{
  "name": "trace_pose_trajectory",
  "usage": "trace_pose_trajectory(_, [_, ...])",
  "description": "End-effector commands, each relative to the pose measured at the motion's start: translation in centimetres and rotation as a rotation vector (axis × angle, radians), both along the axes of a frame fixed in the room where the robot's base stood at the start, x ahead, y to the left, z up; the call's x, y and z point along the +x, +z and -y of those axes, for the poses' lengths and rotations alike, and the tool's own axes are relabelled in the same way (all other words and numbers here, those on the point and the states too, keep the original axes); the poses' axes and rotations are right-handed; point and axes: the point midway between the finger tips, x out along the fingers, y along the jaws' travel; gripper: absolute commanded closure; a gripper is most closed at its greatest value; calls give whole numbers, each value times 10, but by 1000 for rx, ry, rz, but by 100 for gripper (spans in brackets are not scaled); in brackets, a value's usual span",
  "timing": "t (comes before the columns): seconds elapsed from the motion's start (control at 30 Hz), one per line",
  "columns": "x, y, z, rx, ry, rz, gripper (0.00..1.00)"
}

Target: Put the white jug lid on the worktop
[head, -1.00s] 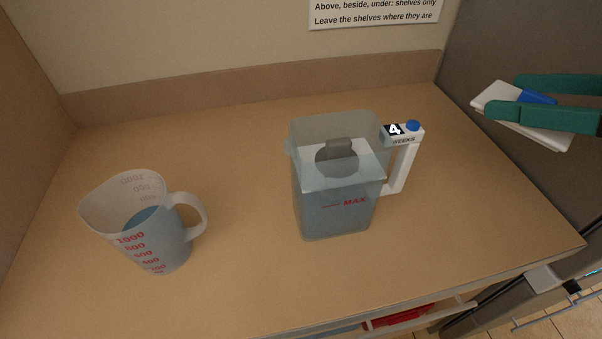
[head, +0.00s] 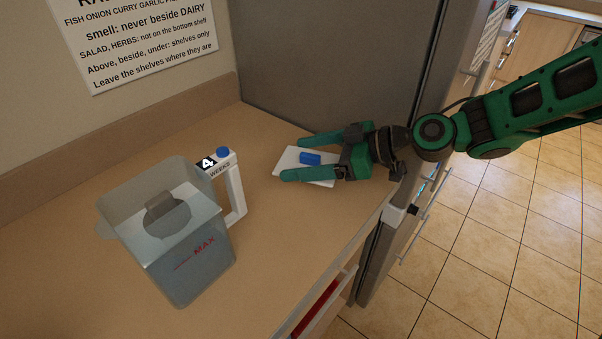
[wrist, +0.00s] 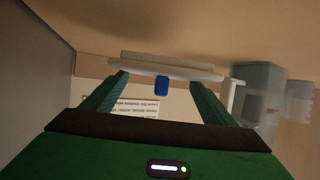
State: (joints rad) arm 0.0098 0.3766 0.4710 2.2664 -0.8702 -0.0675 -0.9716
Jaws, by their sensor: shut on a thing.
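The white jug lid (head: 287,162) is a flat white plate with a blue knob on top. My gripper (head: 294,159) is shut on it, one green finger on each side. The lid is level over the back right part of the worktop (head: 262,215), near the fridge side. In the wrist view the lid (wrist: 190,72) is between my fingertips (wrist: 163,82), its underside towards the worktop (wrist: 230,25). Lid and worktop are very close; I cannot tell whether they touch. The clear jug (head: 190,265) with a white handle stands to the left, open at the top.
The grey fridge (head: 330,60) rises behind the lid. The worktop's front edge is to the right of the jug, above a drawer with red contents (head: 318,312). A printed notice (head: 135,40) hangs on the wall. Bare worktop lies between jug and lid.

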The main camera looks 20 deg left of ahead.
Motion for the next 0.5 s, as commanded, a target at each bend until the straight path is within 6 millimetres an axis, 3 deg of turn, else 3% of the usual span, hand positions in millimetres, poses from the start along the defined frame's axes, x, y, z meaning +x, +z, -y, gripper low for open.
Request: trace_pose_trajectory(0.5, [0,-48,1,1,-1,-1,43])
